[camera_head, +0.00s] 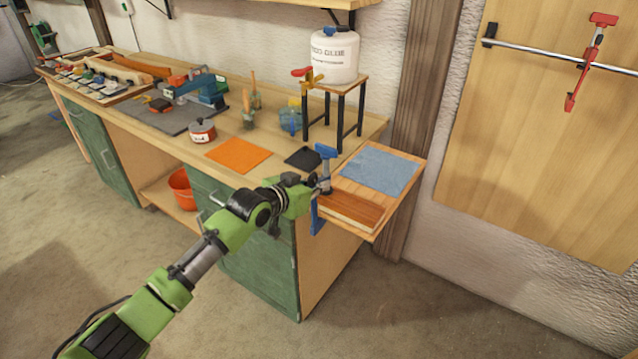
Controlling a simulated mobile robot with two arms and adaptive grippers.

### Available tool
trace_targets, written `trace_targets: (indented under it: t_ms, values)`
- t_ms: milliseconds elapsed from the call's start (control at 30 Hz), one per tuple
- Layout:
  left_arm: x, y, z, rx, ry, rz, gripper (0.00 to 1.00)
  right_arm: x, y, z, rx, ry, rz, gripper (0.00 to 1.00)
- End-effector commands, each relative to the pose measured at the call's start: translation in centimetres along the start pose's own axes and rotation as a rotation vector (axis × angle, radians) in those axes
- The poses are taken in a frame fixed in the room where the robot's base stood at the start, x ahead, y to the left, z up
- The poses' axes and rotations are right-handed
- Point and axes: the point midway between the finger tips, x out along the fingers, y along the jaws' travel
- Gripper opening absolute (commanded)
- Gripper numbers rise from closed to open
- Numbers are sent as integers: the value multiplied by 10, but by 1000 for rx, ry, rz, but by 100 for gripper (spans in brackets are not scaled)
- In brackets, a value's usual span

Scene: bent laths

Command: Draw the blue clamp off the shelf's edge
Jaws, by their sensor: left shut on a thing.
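The blue clamp (317,216) stands upright at the left edge of the small wooden side shelf (408,160). Its blue top part shows above the shelf and its lower part hangs below the edge. My left gripper (316,184) reaches it from the left and is shut on the clamp's middle. The gripper hides part of the clamp, so I cannot tell whether its jaws still touch the shelf. My right gripper is not in view.
A brown wood piece (347,211) lies on the shelf beside the clamp, with a blue cloth (378,170) behind it. A small stand bears a white glue jug (334,56). A dark pad (303,157) and orange sheet (238,155) lie on the bench. Floor in front is clear.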

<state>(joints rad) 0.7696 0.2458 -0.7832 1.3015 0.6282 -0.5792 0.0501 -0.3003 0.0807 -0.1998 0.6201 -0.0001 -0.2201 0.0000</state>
Motion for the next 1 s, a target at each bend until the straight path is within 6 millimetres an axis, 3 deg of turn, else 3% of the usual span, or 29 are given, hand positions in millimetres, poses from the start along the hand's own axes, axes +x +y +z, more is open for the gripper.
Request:
trace_targets:
  t_ms: [1000]
  values:
    - [-48,0,18,-1,-1,-1,0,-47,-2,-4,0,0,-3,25]
